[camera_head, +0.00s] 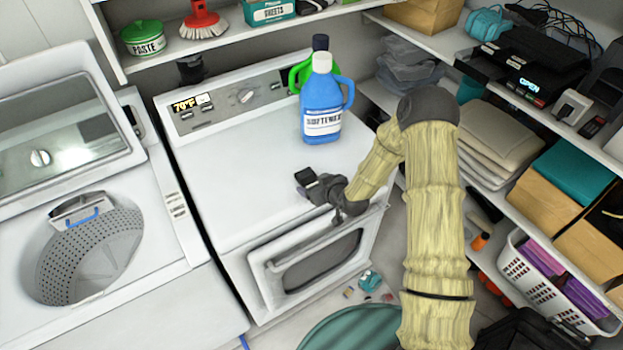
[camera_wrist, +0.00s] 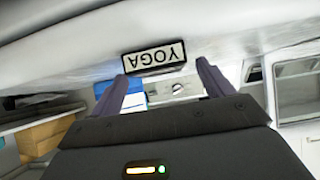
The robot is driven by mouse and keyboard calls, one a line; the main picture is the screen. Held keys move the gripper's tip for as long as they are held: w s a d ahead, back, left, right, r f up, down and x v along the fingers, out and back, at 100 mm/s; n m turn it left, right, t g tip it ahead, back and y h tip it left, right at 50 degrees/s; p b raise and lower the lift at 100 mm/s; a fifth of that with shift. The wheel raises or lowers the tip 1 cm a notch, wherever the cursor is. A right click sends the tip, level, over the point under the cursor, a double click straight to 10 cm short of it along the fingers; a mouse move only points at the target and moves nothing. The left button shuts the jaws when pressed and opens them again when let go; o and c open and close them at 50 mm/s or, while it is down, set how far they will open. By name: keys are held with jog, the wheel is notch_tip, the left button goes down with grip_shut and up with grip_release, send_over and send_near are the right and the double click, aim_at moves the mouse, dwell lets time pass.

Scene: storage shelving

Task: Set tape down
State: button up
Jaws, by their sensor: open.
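The tape is a small black box with a white label reading YOGA, upside down in the wrist view (camera_wrist: 154,57). In the head view the tape (camera_head: 306,176) shows dark near the front right of the white dryer top (camera_head: 235,185). It appears to rest against that white surface; exact contact is hard to tell. My gripper (camera_head: 314,191) is low over the dryer's front edge. In the wrist view its two purple-grey fingers (camera_wrist: 160,74) are spread, with the tape between and just beyond their tips. The tape's far side is hidden.
A blue softener bottle (camera_head: 322,105) stands on the dryer behind the tape, with a green bottle (camera_head: 300,72) behind it. An open washer (camera_head: 95,240) is at left. Loaded shelves (camera_head: 510,185) line the right. The dryer top's left and middle are clear.

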jog(key=shift+w+a+f, duration=0.35)
jog(key=shift+w+f, duration=0.05)
jog(key=shift+w, duration=0.1)
jog(key=c, duration=1.2)
jog(key=shift+r, duration=0.1)
notch_tip(320, 180, up, 10)
jog(key=b, duration=0.3)
